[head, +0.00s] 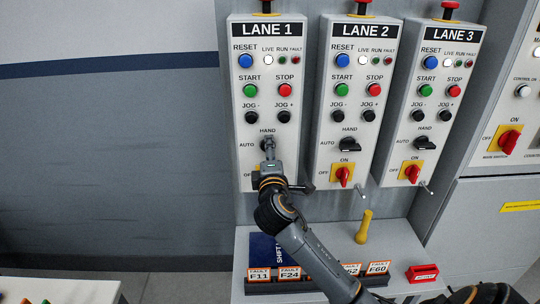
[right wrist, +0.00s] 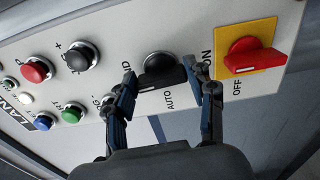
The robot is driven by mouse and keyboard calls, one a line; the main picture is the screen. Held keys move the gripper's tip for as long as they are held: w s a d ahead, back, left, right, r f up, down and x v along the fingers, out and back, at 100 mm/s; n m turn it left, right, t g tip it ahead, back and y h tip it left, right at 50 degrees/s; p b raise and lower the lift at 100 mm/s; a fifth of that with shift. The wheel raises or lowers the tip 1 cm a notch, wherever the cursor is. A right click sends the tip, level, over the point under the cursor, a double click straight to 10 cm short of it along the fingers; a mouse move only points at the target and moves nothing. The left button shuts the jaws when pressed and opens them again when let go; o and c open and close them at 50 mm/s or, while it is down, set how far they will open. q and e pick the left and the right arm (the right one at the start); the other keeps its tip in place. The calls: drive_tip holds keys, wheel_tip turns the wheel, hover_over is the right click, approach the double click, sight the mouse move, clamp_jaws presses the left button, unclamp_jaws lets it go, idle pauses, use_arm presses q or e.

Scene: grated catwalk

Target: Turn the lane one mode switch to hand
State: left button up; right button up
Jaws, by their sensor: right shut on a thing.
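The lane one mode switch (right wrist: 160,66) is a black knob on the LANE 1 panel (head: 285,110), with HAND printed above it and AUTO to its left. My right gripper (head: 268,142) reaches up to this knob and mostly hides it in the head view. In the right wrist view my right gripper (right wrist: 168,80) has one finger on each side of the knob and is shut on it. There the knob's handle lies roughly left to right, along the panel's up-down line towards HAND. The HAND label is partly covered by a finger. My left gripper is not in view.
A red rotary switch (right wrist: 252,58) on a yellow plate sits just below the knob. JOG buttons (head: 283,116) are above. LANE 2 (head: 349,100) and LANE 3 (head: 432,95) panels stand to the right. A ledge (head: 400,245) below carries fault tags and a yellow-handled object (head: 363,228).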

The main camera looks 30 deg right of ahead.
drive_tip(key=shift+m, duration=0.5)
drive_tip(key=o, duration=1.2)
drive_tip(key=shift+c, duration=0.2)
drive_tip(key=v, duration=1.2)
drive_tip(key=shift+d, duration=0.1)
